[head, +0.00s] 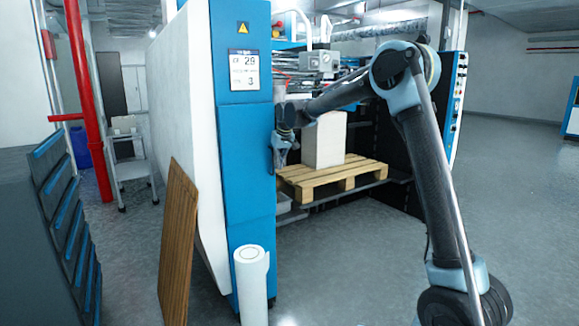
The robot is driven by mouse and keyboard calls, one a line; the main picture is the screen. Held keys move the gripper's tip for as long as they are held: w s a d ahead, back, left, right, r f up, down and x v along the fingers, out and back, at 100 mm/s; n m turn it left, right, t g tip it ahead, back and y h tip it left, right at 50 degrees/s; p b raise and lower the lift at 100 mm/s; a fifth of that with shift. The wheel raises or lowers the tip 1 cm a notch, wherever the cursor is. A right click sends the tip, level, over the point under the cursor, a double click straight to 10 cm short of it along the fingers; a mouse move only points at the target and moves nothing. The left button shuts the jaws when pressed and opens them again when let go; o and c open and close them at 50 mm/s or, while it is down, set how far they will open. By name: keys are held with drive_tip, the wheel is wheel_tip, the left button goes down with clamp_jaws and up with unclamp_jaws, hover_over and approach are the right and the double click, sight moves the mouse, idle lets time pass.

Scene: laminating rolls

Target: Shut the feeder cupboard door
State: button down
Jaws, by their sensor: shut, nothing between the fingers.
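A tall blue front panel (247,150) of the machine stands left of the middle, with a yellow warning triangle and a white sign. It may be the feeder cupboard door, but I cannot tell, and no open gap or hinge shows clearly. My gripper (281,160) hangs at the panel's right edge, pointing down, with its fingers shut and empty. Whether it touches the panel is not clear. My arm reaches to it from the right, across the machine's open bay.
A wooden pallet (330,177) with a pale stack (325,138) sits in the bay. A white roll (251,285) stands before the blue panel; a brown board (177,243) leans at its left. A dark rack (62,215) and red pipe (85,105) are left. Floor is free at right.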

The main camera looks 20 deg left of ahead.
drive_tip(key=shift+w+a, duration=0.2)
drive_tip(key=shift+a, duration=0.05)
idle(0.3)
drive_tip(key=shift+d, duration=0.1)
drive_tip(key=s+d+r, duration=0.5)
drive_tip(key=d+r, duration=0.1)
drive_tip(key=r, duration=0.3)
drive_tip(key=s+d+f+m+h, duration=0.1)
drive_tip(key=s+d, duration=0.3)
drive_tip(key=d, duration=0.8)
drive_tip(key=s+d+m, duration=0.2)
drive_tip(key=s+d, duration=0.2)
drive_tip(key=d, duration=0.7)
drive_tip(key=s+d+f+m+h, duration=0.1)
drive_tip(key=s+d, duration=0.3)
drive_tip(key=d, duration=0.8)
drive_tip(key=s+d+f+m, duration=0.2)
drive_tip(key=s+d+f, duration=0.7)
drive_tip(key=s, duration=0.3)
drive_tip(key=s+d+f+m+g+h, duration=0.1)
drive_tip(key=s+d+f+m, duration=0.1)
drive_tip(key=s+d+f, duration=0.7)
drive_tip(key=s+f, duration=0.2)
drive_tip(key=s, duration=0.2)
drive_tip(key=shift+d+f+m, duration=0.2)
drive_tip(key=shift+d+m, duration=0.1)
drive_tip(key=shift+d, duration=0.05)
